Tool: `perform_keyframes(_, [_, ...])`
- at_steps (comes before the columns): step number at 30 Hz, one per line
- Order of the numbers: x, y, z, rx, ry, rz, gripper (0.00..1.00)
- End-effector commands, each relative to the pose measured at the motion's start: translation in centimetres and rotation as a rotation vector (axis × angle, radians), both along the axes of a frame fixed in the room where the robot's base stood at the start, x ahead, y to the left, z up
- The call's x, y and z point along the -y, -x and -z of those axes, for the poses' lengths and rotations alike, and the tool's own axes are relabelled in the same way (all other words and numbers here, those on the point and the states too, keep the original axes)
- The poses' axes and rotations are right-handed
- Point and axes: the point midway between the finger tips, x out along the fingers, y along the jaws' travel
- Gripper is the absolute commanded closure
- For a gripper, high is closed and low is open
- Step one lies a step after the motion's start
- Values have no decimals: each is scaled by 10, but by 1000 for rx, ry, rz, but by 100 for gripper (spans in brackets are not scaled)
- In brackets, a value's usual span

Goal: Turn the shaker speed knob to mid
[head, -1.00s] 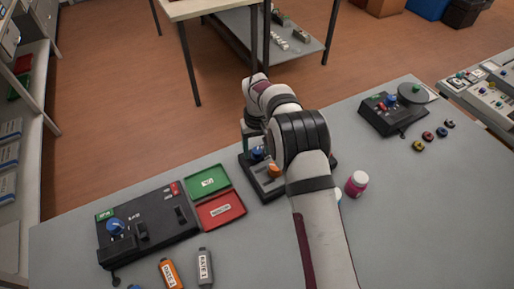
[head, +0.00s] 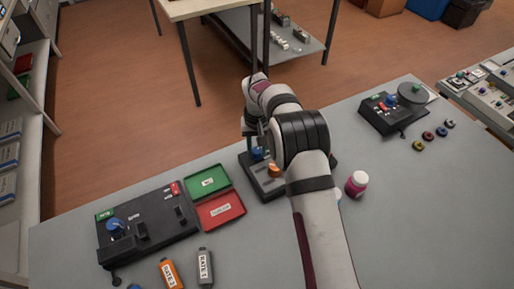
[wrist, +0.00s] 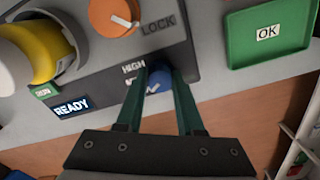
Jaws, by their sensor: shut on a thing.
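The shaker (head: 262,187) is a dark box behind my arm, partly hidden by it. Its blue speed knob (wrist: 159,80) sits between the green fingers of my gripper (wrist: 160,88) in the wrist view, and the fingers are shut on it. The knob also shows in the head view (head: 257,153). The label HIGH shows beside the knob; the label under it is partly covered by a finger, so I cannot read the knob's setting. An orange lock knob (wrist: 115,17) with a white mark sits by the word LOCK. A READY panel (wrist: 72,107) is lit.
A yellow cartridge (wrist: 38,48) lies in the shaker. A green OK tray (head: 208,181) and a red tray (head: 221,210) stand left of it. A pink jar (head: 357,183) stands right of my arm. Another dark control box (head: 160,225) is at the left.

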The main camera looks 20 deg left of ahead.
Motion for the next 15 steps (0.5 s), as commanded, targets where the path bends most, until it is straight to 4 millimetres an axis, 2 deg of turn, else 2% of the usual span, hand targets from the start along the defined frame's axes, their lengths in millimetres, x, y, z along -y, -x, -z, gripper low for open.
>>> perform_keyframes(15, [-1,0,-1,2,-1,407,100])
